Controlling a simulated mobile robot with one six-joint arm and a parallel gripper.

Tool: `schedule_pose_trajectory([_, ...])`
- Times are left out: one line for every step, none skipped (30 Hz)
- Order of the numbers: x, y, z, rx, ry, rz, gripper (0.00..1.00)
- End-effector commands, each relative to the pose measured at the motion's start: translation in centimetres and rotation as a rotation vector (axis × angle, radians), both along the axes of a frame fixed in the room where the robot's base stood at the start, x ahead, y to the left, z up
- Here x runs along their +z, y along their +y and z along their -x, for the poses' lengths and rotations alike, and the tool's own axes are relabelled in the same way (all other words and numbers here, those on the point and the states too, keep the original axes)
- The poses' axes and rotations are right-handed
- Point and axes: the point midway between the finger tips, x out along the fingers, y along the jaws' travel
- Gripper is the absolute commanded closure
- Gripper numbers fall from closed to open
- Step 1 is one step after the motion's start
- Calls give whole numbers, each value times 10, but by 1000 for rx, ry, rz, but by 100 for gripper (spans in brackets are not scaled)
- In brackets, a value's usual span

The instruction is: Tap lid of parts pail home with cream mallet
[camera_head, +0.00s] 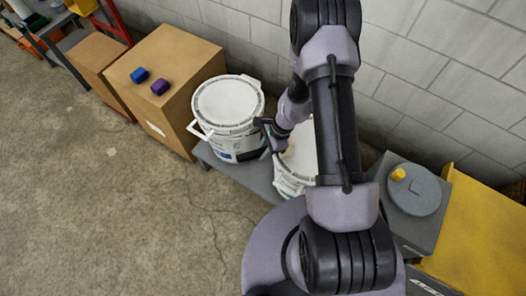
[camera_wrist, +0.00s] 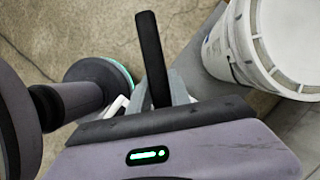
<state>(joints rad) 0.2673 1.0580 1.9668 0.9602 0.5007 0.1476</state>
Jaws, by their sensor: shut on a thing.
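A white pail with a white lid (camera_head: 227,102) stands upright left of my arm; I cannot tell whether its lid sits fully down. A second white pail (camera_head: 290,180) stands beside it, partly hidden by my arm, with a beige patch at its top. My gripper (camera_head: 272,137) is low between the two pails, shut on a dark bar (camera_wrist: 150,50) that looks like a mallet handle. The bar stands up between the grey fingers in the wrist view (camera_wrist: 168,92). I cannot make out a cream mallet head. A white pail (camera_wrist: 280,45) fills the wrist view's right.
The pails stand on a low grey bench (camera_head: 250,178) against a block wall. Cardboard boxes (camera_head: 165,85) at left carry a blue and a purple block. A grey box with a round lid (camera_head: 413,190) and a yellow bin (camera_head: 480,230) are at right. Floor at front left is clear.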

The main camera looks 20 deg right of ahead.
Motion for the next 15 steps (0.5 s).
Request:
schedule_pose_trajectory([11, 0, -1, 0, -2, 0, 100])
schedule_pose_trajectory([16, 0, -1, -1, -2, 0, 100])
schedule_pose_trajectory([22, 0, -1, 0, -1, 0, 100])
schedule_pose_trajectory([27, 0, -1, 0, -1, 0, 100])
schedule_pose_trajectory([30, 0, -1, 1, -1, 0, 100])
schedule_pose_trajectory([32, 0, -1, 1, -1, 0, 100])
schedule_pose_trajectory([32, 0, -1, 0, -1, 0, 100])
schedule_pose_trajectory([32, 0, 0, 0, -1, 0, 100])
schedule_pose_trajectory([30, 0, 0, 0, -1, 0, 100])
schedule_pose_trajectory([30, 0, 0, 0, 0, 0, 100])
schedule_pose_trajectory([30, 0, 0, 0, 0, 0, 100])
schedule_pose_trajectory([30, 0, 0, 0, 0, 0, 100])
schedule_pose_trajectory([30, 0, 0, 0, -1, 0, 100])
schedule_pose_trajectory([31, 0, 0, 0, -1, 0, 100])
schedule_pose_trajectory([33, 0, 0, 0, -1, 0, 100])
